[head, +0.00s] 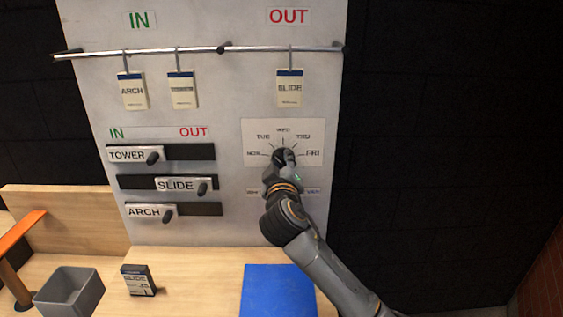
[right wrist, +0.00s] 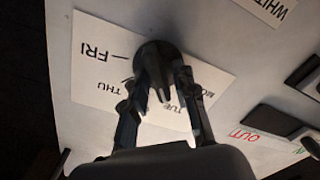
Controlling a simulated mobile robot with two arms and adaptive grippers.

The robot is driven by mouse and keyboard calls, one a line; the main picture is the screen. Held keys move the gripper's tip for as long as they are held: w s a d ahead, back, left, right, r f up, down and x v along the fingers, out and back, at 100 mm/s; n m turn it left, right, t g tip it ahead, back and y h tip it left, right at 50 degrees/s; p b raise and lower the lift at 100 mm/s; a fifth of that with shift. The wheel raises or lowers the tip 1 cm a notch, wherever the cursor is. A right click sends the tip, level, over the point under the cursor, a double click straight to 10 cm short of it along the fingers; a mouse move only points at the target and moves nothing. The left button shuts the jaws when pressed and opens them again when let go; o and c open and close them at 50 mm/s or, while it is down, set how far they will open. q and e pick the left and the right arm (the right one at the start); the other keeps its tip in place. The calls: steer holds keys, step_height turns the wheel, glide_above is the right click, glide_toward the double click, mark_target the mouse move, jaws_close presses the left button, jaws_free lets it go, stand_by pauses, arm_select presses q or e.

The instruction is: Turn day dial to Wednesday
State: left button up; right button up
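The day dial (head: 285,154) is a dark round knob on a white card with day labels, on the upright panel. In the head view my right gripper (head: 287,165) is at the dial and covers much of it. In the right wrist view the knob (right wrist: 155,62) lies between the two spread fingers of my right gripper (right wrist: 160,80). Light gaps show beside its raised bar; contact at the tips is unclear. The bar points between the THU label (right wrist: 115,90) and the TUE label (right wrist: 183,105). The WED label (head: 283,130) shows above the dial. My left gripper is out of view.
Sliders labelled TOWER (head: 127,154), SLIDE (head: 176,184) and ARCH (head: 144,211) are left of the dial. Tags hang from a rail (head: 190,50) above. A grey bin (head: 70,290), a small dark box (head: 139,280) and a blue mat (head: 278,291) are on the wooden counter below.

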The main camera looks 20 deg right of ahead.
jaws_close()
steer(key=shift+f+m+b, duration=0.15)
steer(key=shift+m+b, duration=1.2)
steer(key=shift+m, duration=0.15)
steer(key=shift+m+b, duration=0.65)
steer(key=shift+m, duration=0.45)
steer(key=shift+d+r+m+b, duration=0.1)
steer(key=shift+m+b, duration=0.15)
steer(key=shift+m, duration=0.35)
steer(key=shift+d+r+m+b, duration=0.1)
steer(key=shift+m+b, duration=0.15)
steer(key=shift+m, duration=0.35)
